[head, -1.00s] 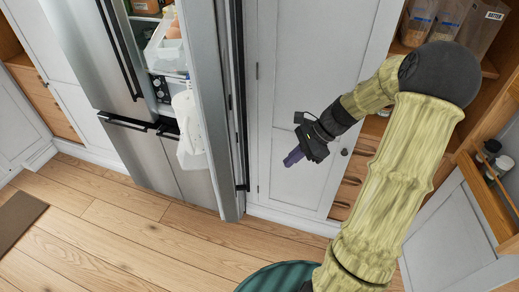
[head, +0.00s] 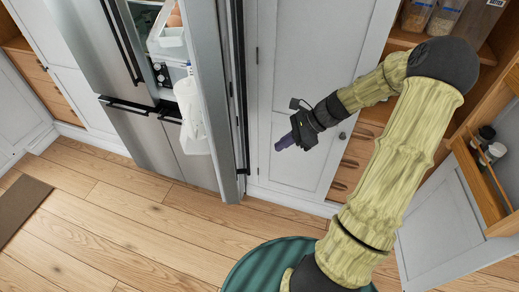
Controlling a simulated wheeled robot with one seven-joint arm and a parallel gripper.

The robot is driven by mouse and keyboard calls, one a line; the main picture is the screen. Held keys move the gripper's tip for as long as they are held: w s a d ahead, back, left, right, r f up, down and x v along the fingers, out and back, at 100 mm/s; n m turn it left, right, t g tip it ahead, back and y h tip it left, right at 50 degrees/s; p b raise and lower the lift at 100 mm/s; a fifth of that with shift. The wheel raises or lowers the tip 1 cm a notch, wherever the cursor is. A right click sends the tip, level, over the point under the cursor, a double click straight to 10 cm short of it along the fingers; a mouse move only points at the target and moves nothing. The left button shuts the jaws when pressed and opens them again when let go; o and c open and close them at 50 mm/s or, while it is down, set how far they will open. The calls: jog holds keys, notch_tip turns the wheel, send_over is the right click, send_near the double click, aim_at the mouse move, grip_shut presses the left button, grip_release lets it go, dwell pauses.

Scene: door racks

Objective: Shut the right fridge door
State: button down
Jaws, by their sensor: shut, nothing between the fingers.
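The right fridge door (head: 221,120) stands wide open, swung out toward me and seen nearly edge-on. Its inner shelves hold eggs and a white jug (head: 190,115). Its dark vertical handle (head: 240,95) is on the side facing right. The fridge (head: 150,140) has a stainless front, and its left door (head: 90,50) is shut. My gripper (head: 284,143) is to the right of the open door, apart from it, in front of a white cabinet door.
A tall white cabinet (head: 308,70) stands right of the fridge. An open pantry with jars (head: 430,15) is at the right, its door (head: 450,220) swung out with bottles on a rack. The wooden floor (head: 120,215) in front of the fridge is clear, with a brown mat (head: 20,210) at left.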

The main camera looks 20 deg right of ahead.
jog(key=w+a+f+p, duration=0.1)
jog(key=a+f+p, duration=0.1)
jog(key=a, duration=0.5)
jog(key=shift+w+f+p, duration=0.35)
jog(key=shift+f, duration=0.25)
jog(key=shift+a, duration=0.15)
